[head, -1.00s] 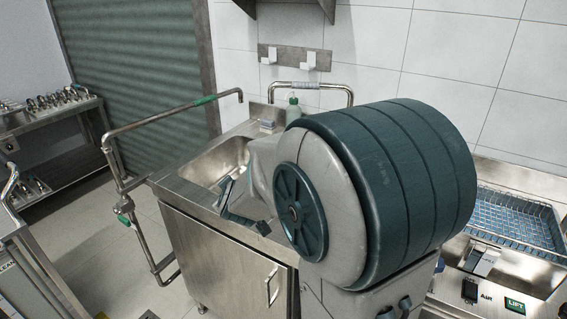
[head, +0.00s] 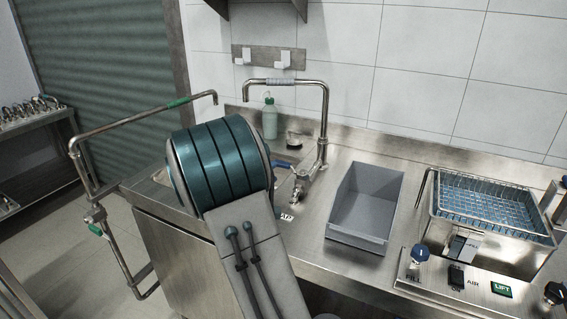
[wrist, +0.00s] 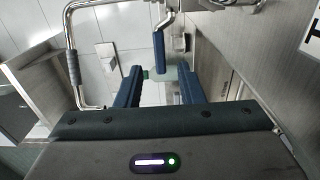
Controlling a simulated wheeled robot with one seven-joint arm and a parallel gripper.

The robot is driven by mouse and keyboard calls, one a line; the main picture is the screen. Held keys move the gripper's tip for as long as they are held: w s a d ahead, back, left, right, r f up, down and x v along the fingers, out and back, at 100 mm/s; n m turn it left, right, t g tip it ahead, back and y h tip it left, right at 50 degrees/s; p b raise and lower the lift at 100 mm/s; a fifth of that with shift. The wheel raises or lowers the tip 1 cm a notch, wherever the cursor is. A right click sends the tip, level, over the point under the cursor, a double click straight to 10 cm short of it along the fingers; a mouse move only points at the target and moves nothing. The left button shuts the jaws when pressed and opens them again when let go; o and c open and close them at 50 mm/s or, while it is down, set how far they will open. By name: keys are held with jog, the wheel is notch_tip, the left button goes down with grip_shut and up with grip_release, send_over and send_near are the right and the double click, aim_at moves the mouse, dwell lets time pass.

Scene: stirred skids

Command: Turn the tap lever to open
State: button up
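The tap (head: 322,125) stands behind the sink, with a tall bent spout and a metal body at its foot. In the wrist view its lever (wrist: 158,48) shows as a blue handle on a bent metal stem, ahead of my gripper. My gripper (wrist: 162,68) is open, its two blue fingers spread on either side of the lever's end. I cannot tell whether they touch it. In the head view my arm hides most of my gripper. A small blue part shows by the tap body there, and I cannot tell if it is lever or finger.
A green soap bottle (head: 270,120) stands behind the sink. A grey bin (head: 358,236) sits on the counter right of the tap, with a wire basket (head: 437,212) further right. A bent pipe rail (head: 130,122) stands at left.

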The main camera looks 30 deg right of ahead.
aim_at(283, 162)
jog(key=x, duration=0.8)
jog(key=shift+w+d, duration=0.2)
jog(key=shift+d, duration=0.1)
grip_shut()
